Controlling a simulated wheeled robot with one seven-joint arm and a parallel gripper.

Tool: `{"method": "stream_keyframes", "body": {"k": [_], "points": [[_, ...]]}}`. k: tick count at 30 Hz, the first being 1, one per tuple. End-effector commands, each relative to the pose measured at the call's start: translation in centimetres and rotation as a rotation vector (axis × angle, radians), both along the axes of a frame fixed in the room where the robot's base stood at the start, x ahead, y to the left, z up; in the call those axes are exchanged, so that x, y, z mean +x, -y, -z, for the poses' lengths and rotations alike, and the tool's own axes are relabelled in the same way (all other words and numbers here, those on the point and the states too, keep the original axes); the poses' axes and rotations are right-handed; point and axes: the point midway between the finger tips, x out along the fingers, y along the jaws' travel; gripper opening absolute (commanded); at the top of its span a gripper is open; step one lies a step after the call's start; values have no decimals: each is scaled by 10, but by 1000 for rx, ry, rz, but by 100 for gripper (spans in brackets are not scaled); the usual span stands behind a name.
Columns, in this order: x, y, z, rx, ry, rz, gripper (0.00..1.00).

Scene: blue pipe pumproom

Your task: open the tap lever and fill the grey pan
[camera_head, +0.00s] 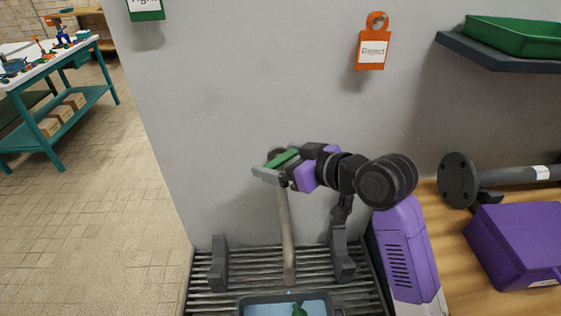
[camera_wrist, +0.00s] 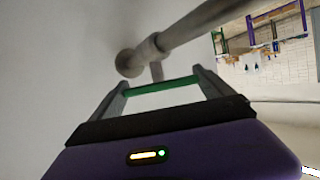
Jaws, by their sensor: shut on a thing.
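The green tap lever (camera_head: 284,158) is at the wall, at the root of the grey tap pipe (camera_head: 286,240). My gripper (camera_head: 277,166) is shut on the lever. In the wrist view the green lever (camera_wrist: 160,86) spans between my two fingers, just below the pipe (camera_wrist: 185,28) and its wall flange. The grey pan (camera_head: 262,299) is on the slatted rack beneath the pipe's end, cut off by the bottom edge. Its inside shows a pale blue surface and a small green thing. I cannot make out a running stream.
Dark upright brackets (camera_head: 219,264) flank the pipe on the rack (camera_head: 260,262). A purple case (camera_head: 520,243) and a dark flanged pipe (camera_head: 458,181) lie on the wooden bench at right. A shelf with a green tray (camera_head: 515,36) is above. An orange tag (camera_head: 372,52) hangs on the wall.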

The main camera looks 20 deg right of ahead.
Motion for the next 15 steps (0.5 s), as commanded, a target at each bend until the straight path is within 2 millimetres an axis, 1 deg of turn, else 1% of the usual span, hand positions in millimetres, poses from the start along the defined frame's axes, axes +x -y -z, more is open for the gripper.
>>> {"method": "stream_keyframes", "body": {"k": [8,9,10,11,15], "points": [[0,0,-1,2,2,-7,50],[0,0,-1,2,2,-7,93],[0,0,-1,2,2,-7,99],[0,0,-1,1,2,-6,100],[0,0,-1,1,1,-6,100]]}}
